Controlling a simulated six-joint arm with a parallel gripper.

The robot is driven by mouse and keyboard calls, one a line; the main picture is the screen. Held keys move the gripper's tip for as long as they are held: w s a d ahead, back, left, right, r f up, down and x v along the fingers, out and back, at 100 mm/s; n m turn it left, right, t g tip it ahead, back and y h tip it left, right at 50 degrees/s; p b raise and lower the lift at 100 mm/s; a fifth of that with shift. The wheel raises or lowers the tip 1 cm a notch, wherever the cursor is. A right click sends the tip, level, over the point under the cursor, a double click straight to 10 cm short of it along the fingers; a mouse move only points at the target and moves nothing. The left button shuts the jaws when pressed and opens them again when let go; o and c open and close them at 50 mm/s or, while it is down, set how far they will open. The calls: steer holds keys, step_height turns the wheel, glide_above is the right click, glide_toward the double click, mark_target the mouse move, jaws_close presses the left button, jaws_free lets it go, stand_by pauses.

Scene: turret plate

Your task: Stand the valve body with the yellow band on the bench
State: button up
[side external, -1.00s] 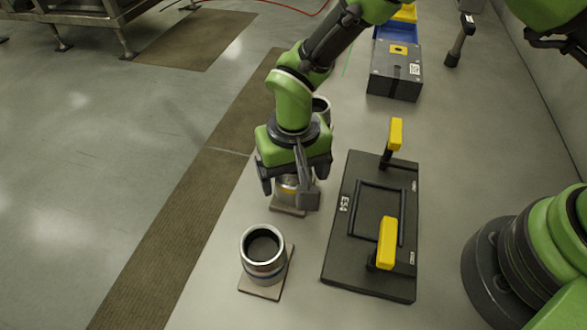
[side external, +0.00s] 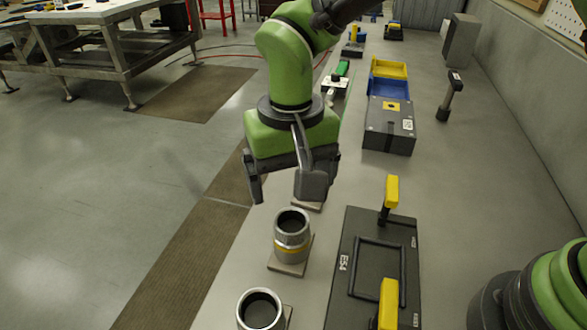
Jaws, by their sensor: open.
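The valve body with the yellow band (side external: 291,242) is a silver cylinder with a dark open top. It stands upright on a small square pad (side external: 287,268) on the bench. My gripper (side external: 284,192) is open and empty, with its fingers pointing down. It is above and beyond the yellow-banded body in the picture, clear of it. Another silver valve body (side external: 260,312) stands on its own pad at the bottom edge, partly cut off.
A dark plate marked E54 (side external: 345,240) with yellow-handled clamps lies right of the bodies. Part of another pad (side external: 308,204) shows beyond, mostly hidden by my gripper. A dark box (side external: 390,128), a blue bin (side external: 388,88) and a yellow bin (side external: 388,67) stand farther back.

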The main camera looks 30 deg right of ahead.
steer(key=s+d+r+m+t+y, duration=0.1)
steer(key=s+d+r+t+y, duration=0.2)
steer(key=d+r, duration=0.95)
steer(key=s+d+r+t, duration=0.2)
steer(key=s+d, duration=0.1)
steer(key=s, duration=0.3)
steer(key=s+d+r+m+t+h, duration=0.1)
steer(key=s+d+t, duration=0.1)
steer(key=s, duration=0.4)
steer(key=shift+s+d+r, duration=0.4)
steer(key=shift+d, duration=0.25)
